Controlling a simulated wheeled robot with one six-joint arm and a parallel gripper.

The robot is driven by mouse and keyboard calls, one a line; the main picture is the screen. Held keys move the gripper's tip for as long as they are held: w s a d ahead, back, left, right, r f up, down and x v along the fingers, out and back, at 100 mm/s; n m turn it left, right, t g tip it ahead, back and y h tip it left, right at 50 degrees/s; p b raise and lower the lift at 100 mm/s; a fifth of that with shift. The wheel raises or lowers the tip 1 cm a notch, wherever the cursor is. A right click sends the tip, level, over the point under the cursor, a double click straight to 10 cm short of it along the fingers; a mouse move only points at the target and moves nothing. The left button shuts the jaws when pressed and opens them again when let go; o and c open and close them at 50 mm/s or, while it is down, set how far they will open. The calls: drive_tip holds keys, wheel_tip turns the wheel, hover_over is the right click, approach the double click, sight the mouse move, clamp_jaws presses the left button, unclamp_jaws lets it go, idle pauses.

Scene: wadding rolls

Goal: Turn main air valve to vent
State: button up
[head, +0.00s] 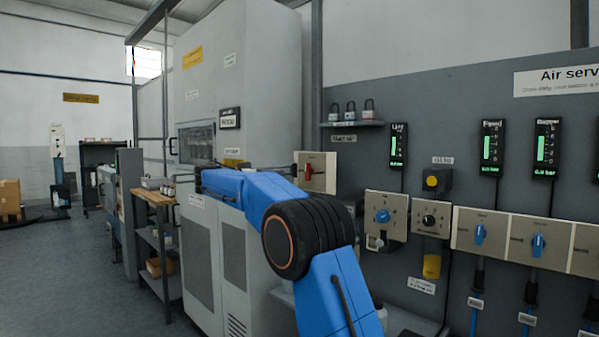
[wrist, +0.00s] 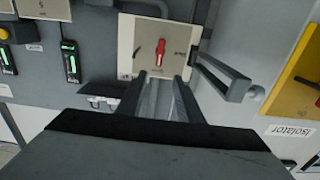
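The valve with a red handle (head: 308,171) sits on a cream plate on the grey wall panel, beside the tall grey machine. In the wrist view the red handle (wrist: 160,57) stands close to upright on its plate (wrist: 127,45); the plate's lettering is too small to read. My gripper (wrist: 162,79) is open, its two fingers apart with nothing between them. The fingertips are at the lower edge of the plate in the picture, just below the handle; I cannot tell whether they touch.
A grey bar handle (wrist: 226,80) stands out close to the right of the fingers. A yellow isolator panel (wrist: 300,75) is further right. In the head view a padlock shelf (head: 352,124), gauges (head: 398,146) and blue-knobbed valves (head: 480,234) line the wall panel.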

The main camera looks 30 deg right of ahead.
sight(306, 170)
drive_tip(key=x, duration=1.7)
drive_tip(key=shift+c, duration=0.6)
clamp_jaws()
